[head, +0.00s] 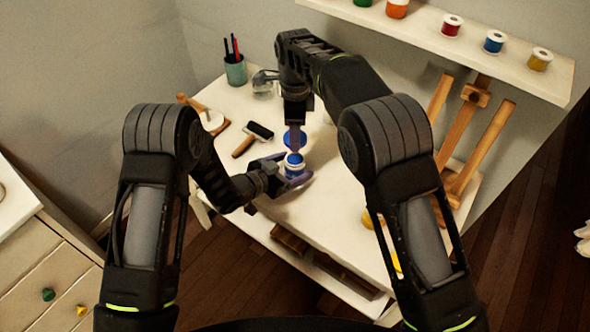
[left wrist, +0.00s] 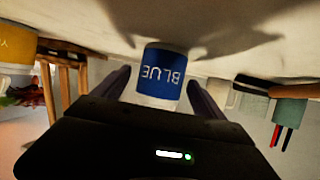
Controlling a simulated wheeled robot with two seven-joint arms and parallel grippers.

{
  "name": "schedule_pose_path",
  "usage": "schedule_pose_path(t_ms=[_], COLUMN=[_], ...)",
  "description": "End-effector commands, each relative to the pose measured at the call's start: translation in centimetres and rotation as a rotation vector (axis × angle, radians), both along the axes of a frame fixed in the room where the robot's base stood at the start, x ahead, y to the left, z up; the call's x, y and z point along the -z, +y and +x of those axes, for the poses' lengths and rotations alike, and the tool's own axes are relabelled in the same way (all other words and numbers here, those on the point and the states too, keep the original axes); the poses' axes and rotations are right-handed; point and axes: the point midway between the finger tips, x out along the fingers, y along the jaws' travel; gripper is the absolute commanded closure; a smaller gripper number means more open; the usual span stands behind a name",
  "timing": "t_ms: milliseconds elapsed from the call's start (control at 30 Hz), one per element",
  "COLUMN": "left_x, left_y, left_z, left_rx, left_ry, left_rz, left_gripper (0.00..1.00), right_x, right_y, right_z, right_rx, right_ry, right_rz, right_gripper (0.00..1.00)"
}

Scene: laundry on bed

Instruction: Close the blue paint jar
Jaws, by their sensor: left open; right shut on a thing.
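The blue paint jar (head: 294,159) stands upright on the white table with blue showing at its top. It also shows in the left wrist view, upside down, with its "BLUE" label (left wrist: 163,73). My left gripper (head: 296,172) is open, low at the table, with one finger on each side of the jar. A gap shows between the fingers and the jar in the wrist view. My right gripper (head: 294,148) points down from above and is shut on the round blue lid (head: 288,139), just behind and above the jar. The fingers hide part of the lid.
A brush or roller with a dark head (head: 260,131) lies left of the jar. A green pen cup (head: 236,72) stands at the back left. A wooden easel (head: 470,125) is at the right, under a shelf (head: 440,35) of paint jars. The table's front edge is close.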

Motion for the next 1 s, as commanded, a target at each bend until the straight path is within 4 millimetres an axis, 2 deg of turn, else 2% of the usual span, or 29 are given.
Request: schedule_pose_path(t_ms=[200,467,1000], left_x=[0.51,0.54,0.53], left_y=[-0.89,-0.93,-0.92], left_z=[0.93,0.96,0.94], left_rx=[-0.001,-0.001,-0.001], left_ry=[0.0,0.0,0.0], left_rz=[0.0,0.0,0.0], left_gripper=[0.19,0.19,0.62], right_x=[-0.01,-0.01,-0.01], right_y=[0.0,0.0,0.0], right_z=[0.0,0.0,0.0], right_rx=[0.0,0.0,0.0], right_ry=[0.0,0.0,0.0], right_rz=[0.0,0.0,0.0], right_gripper=[0.83,0.83,0.83])
